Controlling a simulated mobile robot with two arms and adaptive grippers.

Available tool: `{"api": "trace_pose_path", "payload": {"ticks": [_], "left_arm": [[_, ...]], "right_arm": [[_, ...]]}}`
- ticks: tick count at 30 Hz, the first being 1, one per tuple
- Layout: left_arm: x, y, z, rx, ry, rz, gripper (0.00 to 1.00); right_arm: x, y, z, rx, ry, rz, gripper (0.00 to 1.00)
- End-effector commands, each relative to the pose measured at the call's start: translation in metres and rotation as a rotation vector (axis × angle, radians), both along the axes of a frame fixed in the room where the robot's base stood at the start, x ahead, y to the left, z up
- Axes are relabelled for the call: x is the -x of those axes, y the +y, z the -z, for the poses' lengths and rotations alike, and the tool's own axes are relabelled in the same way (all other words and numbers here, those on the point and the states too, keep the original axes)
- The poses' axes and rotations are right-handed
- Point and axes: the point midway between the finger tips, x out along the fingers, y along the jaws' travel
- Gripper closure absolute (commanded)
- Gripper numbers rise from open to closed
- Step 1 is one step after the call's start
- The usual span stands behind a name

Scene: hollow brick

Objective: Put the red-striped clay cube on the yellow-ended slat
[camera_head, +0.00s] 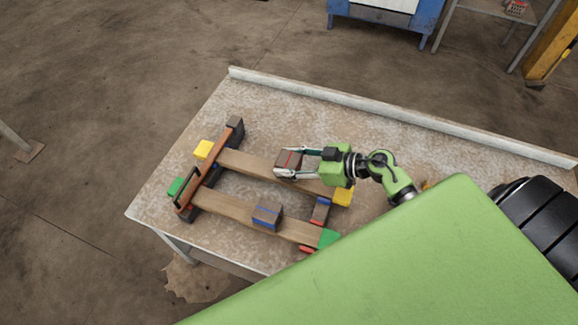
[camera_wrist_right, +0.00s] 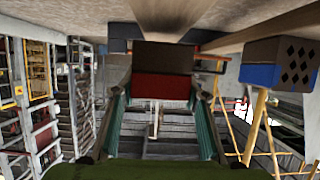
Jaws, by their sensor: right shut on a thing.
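The red-striped clay cube (camera_head: 289,159) is brown with a red band. My right gripper (camera_head: 294,164) is shut on it, fingers on either side. The wrist view shows the cube (camera_wrist_right: 165,70) between the two fingers (camera_wrist_right: 163,100). The yellow-ended slat (camera_head: 243,163) is a wooden board with yellow ends, lying across two supports on the table. The cube is over the middle of this slat near its back edge; I cannot tell whether it touches. My gripper hides part of the slat's right half. My left gripper is not in view.
A green-ended slat (camera_head: 225,205) lies nearer the front, with a blue-striped cube (camera_head: 267,217) on it. That cube also shows at right in the wrist view (camera_wrist_right: 262,75). A support with a dark handle (camera_head: 190,183) stands at left. The table (camera_head: 300,105) is clear behind the slats.

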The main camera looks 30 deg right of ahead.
Motion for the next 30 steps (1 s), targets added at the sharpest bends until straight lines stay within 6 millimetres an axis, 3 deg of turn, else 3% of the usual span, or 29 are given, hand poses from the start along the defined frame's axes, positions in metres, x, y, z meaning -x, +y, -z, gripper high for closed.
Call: {"api": "trace_pose_path", "payload": {"ticks": [3,14,15,16,30], "left_arm": [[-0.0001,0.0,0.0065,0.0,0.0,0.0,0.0],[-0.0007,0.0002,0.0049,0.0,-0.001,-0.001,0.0],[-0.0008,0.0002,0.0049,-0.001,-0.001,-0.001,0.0],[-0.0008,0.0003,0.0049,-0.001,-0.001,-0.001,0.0],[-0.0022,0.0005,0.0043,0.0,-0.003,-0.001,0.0]], "right_arm": [[-0.0002,0.0006,0.0172,-0.003,0.0,0.001,0.8],[0.0001,0.0003,0.0194,-0.001,0.0,-0.001,0.8],[0.0003,0.0003,0.0197,-0.001,0.0,-0.001,0.51],[0.0003,0.0003,0.0197,-0.001,0.0,-0.001,0.43],[0.0051,-0.0044,0.0154,0.003,0.001,0.001,0.42]]}}
